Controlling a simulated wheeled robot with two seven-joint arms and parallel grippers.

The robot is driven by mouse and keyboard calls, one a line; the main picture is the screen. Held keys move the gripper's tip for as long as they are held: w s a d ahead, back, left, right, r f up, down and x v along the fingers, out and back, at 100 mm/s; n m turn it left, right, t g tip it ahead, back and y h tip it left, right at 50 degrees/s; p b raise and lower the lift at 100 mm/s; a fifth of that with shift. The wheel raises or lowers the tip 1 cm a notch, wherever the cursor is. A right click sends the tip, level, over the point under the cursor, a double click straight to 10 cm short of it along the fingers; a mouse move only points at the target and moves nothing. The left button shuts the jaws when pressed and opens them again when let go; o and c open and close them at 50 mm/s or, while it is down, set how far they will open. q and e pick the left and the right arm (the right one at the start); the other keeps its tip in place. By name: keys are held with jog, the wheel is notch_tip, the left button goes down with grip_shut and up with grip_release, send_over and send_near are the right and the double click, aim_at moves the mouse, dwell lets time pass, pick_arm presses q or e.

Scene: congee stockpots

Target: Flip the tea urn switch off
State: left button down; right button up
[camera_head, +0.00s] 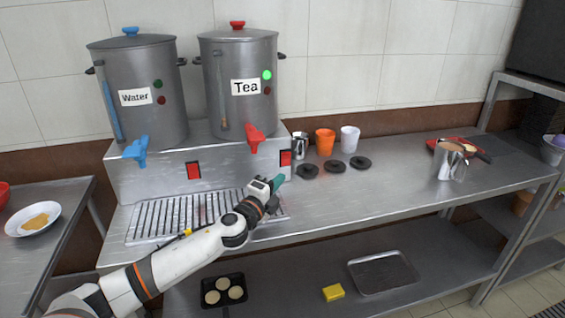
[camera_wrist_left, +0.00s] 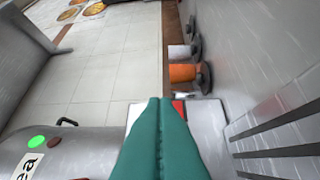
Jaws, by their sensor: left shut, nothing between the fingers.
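The grey tea urn (camera_head: 240,105) stands on the right of a metal stand, with a red lid knob and a red tap. Its green light (camera_head: 267,75) is lit, and it also shows in the left wrist view (camera_wrist_left: 37,141). The red tea switch (camera_head: 286,158) is on the stand's front, below and right of the tap. My left gripper (camera_head: 278,181) is shut and empty, with green fingers just below the switch. In the left wrist view the shut fingers (camera_wrist_left: 159,101) hide most of a small red patch, probably the switch. I cannot tell whether they touch it. My right gripper is out of view.
The water urn (camera_head: 138,95) stands to the left, with its own red switch (camera_head: 193,170) below. A drip grate (camera_head: 160,222) lies under my left arm. Cups (camera_head: 325,141) and black lids (camera_head: 334,166) stand right of the stand.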

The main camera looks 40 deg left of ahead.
aim_at(288, 156)
pick_arm(q)
jog(key=w, duration=0.4)
jog(key=shift+w+a+r, duration=0.2)
jog(key=shift+w+r, duration=0.15)
jog(key=shift+w, duration=0.05)
jog(key=shift+w+a+r, duration=0.1)
jog(key=shift+w+a, duration=1.15)
jog(key=shift+a, duration=0.25)
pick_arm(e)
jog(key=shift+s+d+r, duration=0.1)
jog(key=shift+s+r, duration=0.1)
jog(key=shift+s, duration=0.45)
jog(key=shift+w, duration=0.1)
pick_arm(q)
jog(key=shift+w+a+r+p, duration=0.15)
jog(key=shift+r+p, duration=0.2)
jog(key=shift+p, duration=0.75)
jog(key=shift+f, duration=0.3)
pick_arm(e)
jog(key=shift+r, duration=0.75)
